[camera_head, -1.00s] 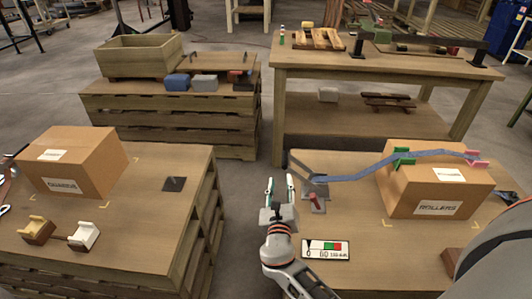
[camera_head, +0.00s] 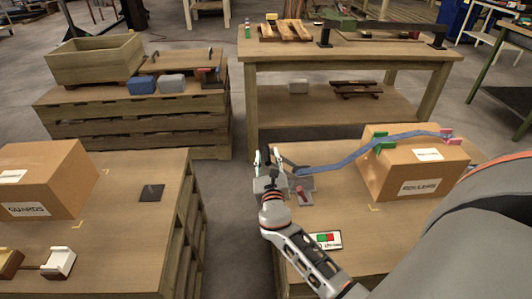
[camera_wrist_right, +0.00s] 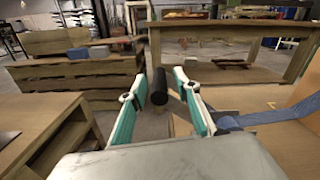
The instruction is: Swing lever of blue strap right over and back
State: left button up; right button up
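The blue strap (camera_head: 350,155) runs from a grey metal base plate (camera_head: 300,188) up over the cardboard box marked ROLLERS (camera_head: 400,185). A dark lever (camera_head: 290,164) rises from the plate's left side, tilted to the left. My right gripper (camera_head: 268,157) is upright beside this lever. In the right wrist view, a black cylindrical grip (camera_wrist_right: 159,86) stands between the open fingers of my right gripper (camera_wrist_right: 160,82), with a visible gap at least on the left. A short red handle (camera_head: 301,193) stands on the plate. My left gripper is not in view.
A label with green and red fields (camera_head: 326,240) lies in front of the plate. Green (camera_head: 382,142) and pink (camera_head: 446,135) corner pieces sit under the strap. A second pallet with the GUARDS box (camera_head: 50,185) stands left, across a gap.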

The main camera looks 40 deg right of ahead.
jog(key=shift+x, duration=1)
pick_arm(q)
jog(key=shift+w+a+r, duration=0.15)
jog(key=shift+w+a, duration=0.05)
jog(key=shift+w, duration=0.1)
pick_arm(e)
jog(key=shift+w+d, duration=0.2)
jog(key=shift+w, duration=0.1)
jog(key=shift+c, duration=0.4)
grip_shut()
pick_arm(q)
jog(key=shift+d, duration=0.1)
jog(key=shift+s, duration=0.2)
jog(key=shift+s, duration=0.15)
pick_arm(e)
jog(key=shift+r, duration=0.2)
